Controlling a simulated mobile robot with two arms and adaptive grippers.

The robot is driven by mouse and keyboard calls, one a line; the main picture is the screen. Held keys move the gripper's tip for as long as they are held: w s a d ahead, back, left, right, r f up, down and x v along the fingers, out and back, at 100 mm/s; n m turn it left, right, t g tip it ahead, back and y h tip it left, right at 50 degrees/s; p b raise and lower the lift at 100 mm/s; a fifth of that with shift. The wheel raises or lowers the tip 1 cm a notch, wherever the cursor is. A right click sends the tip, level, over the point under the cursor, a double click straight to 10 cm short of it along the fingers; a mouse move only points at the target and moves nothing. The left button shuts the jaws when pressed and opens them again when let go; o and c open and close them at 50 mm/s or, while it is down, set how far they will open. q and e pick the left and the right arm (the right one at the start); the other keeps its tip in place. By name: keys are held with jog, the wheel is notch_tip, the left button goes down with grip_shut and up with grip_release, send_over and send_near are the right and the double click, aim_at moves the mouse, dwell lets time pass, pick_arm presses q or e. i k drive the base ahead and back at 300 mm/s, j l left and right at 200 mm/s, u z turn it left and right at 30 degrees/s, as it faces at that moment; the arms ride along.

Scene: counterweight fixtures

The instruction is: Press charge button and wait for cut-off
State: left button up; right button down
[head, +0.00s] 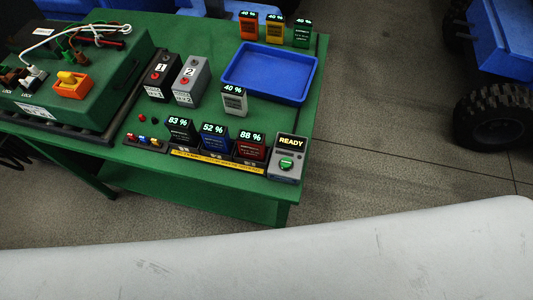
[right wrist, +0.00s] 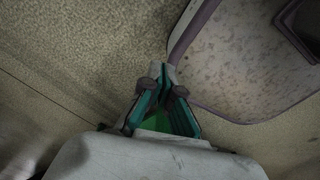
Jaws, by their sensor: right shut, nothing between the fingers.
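The charge unit (head: 286,158) stands at the front right corner of the green table in the head view. Its screen reads READY, and a green button (head: 287,163) sits below the screen. Left of it, a dark battery at 83 % (head: 180,133), a blue one at 52 % (head: 213,138) and a red one at 88 % (head: 250,148) stand in a row behind a yellow label strip. My right gripper (right wrist: 161,72) is shut and empty in the right wrist view, above bare floor, with no button near it. My left gripper is in neither view.
A blue tray (head: 270,72) lies behind the row. A grey 40 % battery (head: 234,101) stands by its front edge; orange, yellow and green ones stand behind it. Blocks 1 (head: 160,77) and 2 (head: 190,82) and a green case (head: 110,85) are further left.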

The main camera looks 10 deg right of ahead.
aim_at(285, 162)
jog(key=i+j, duration=0.1)
jog(key=j, duration=0.3)
jog(key=i+j, duration=0.15)
jog(key=j, duration=0.2)
jog(key=i+j, duration=0.1)
jog(key=j, duration=0.3)
jog(key=i+j, duration=0.1)
jog(key=j, duration=0.25)
jog(key=z, duration=1.35)
